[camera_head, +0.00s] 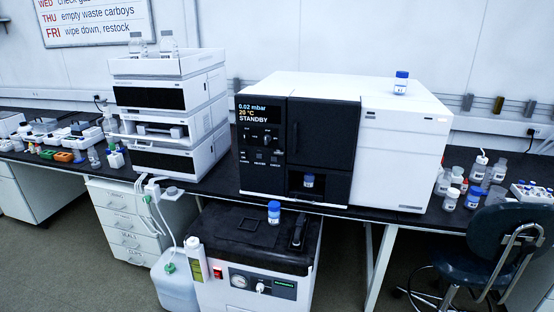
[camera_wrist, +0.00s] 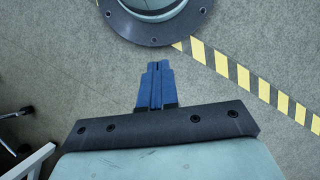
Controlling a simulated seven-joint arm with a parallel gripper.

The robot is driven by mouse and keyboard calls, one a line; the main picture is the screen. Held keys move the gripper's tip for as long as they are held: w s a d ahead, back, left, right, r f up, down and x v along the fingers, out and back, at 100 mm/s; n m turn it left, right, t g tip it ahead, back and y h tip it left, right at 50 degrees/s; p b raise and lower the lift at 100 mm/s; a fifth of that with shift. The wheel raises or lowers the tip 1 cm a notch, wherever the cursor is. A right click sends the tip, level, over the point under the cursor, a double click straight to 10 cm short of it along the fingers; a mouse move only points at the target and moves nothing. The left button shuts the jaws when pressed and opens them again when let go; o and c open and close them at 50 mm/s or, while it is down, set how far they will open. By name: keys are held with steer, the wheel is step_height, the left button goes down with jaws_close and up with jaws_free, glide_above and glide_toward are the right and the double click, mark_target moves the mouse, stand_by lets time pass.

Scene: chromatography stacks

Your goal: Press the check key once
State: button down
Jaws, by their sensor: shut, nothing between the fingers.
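The check key (camera_head: 275,165) is the rightmost of a row of small keys low on the black front panel of the large white instrument (camera_head: 400,155). The panel's display (camera_head: 259,112) reads 0.02 mbar, 20 °C, STANDBY. My gripper (camera_wrist: 157,66) shows only in the wrist view. Its blue fingers are shut together with nothing between them. They hang over the grey floor, away from the instrument. My gripper is not seen in the head view, so its distance from the key cannot be told.
A blue-capped vial (camera_head: 401,83) stands on the instrument's top, another (camera_head: 274,212) on the pump unit (camera_head: 252,285) below. A white module stack (camera_head: 165,110) stands left. Bottles and a dark chair (camera_head: 505,240) are at right. Yellow-black floor tape (camera_wrist: 245,80) shows in the wrist view.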

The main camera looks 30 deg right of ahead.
mark_target(274, 159)
steer(key=w+d+r+m+t, duration=0.1)
steer(key=w+d+r+t, duration=0.2)
steer(key=w+d+r, duration=0.45)
steer(key=w+d+r+m+t, duration=0.2)
steer(key=w+d+r, duration=0.3)
steer(key=w+r, duration=0.6)
steer(key=w+d+r+m+t, duration=0.1)
steer(key=w+d+r+t, duration=0.2)
steer(key=w+d+r, duration=0.7)
steer(key=w+d+r+m+t, duration=0.1)
steer(key=w+r+m+t, duration=0.2)
steer(key=w+r+m, duration=0.2)
steer(key=w+d+r+m+t+h, duration=0.1)
steer(key=w+r+m+t, duration=0.3)
steer(key=w+r, duration=0.6)
steer(key=w+d+r+m+t, duration=0.2)
steer(key=w+r+m+t, duration=0.1)
steer(key=w+r+m, duration=0.4)
step_height(274, 159, up, 2)
steer(key=shift+w+d+m+h, duration=0.25)
steer(key=shift+m+h, duration=0.15)
steer(key=shift+m, duration=0.2)
steer(key=shift+w+d, duration=3.1)
